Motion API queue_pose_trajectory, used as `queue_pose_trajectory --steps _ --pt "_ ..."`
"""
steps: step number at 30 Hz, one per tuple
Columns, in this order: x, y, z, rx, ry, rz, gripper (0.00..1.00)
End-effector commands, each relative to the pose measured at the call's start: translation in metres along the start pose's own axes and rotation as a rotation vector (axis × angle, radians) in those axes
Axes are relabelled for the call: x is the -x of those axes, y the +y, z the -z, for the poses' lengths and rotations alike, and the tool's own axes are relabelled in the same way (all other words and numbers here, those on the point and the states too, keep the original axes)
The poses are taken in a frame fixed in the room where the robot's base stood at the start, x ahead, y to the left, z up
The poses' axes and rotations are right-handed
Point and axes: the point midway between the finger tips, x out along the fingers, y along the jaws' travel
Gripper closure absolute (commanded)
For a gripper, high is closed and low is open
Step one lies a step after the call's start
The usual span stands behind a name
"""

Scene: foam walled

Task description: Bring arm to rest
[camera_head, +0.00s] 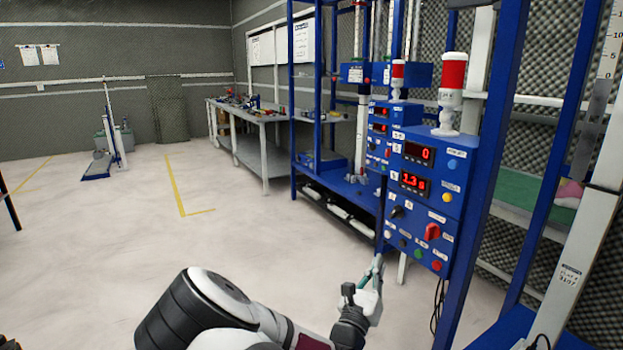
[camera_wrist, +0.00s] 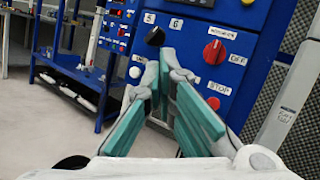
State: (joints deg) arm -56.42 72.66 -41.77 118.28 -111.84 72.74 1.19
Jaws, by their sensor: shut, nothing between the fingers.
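My gripper (camera_head: 374,270) is at the lower middle of the head view, at the end of my arm, just left of and below the near blue control panel (camera_head: 412,208). In the wrist view, its teal-padded fingers (camera_wrist: 163,70) come together at the tips, with nothing between them. The fingers point toward the panel, close to a black knob (camera_wrist: 155,36) and a red knob (camera_wrist: 214,52). I cannot tell whether the fingertips touch the panel.
A red digital display (camera_head: 415,183) and a red-topped signal lamp (camera_head: 452,90) belong to the panel. Blue frame posts (camera_head: 484,150) rise to the right. A workbench (camera_head: 262,122) stands farther back. The pale floor (camera_head: 120,230) to the left is open.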

Motion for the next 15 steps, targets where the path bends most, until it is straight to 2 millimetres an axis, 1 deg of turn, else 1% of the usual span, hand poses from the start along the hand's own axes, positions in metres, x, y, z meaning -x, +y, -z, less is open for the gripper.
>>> queue_pose_trajectory --steps 1,5,8,11,12,14,15 --pt "-0.003 -0.01 -0.003 -0.022 0.012 0.035 1.0" --pt "-0.01 -0.039 -0.009 -0.085 0.046 0.14 1.0" --pt "-0.013 -0.068 -0.013 -0.143 0.078 0.241 1.0" --pt "-0.015 -0.105 -0.018 -0.222 0.121 0.376 1.0" --pt "-0.013 -0.122 -0.02 -0.259 0.142 0.439 1.0" --pt "-0.01 -0.149 -0.024 -0.32 0.175 0.542 1.0" --pt "-0.006 -0.167 -0.025 -0.36 0.198 0.612 1.0"
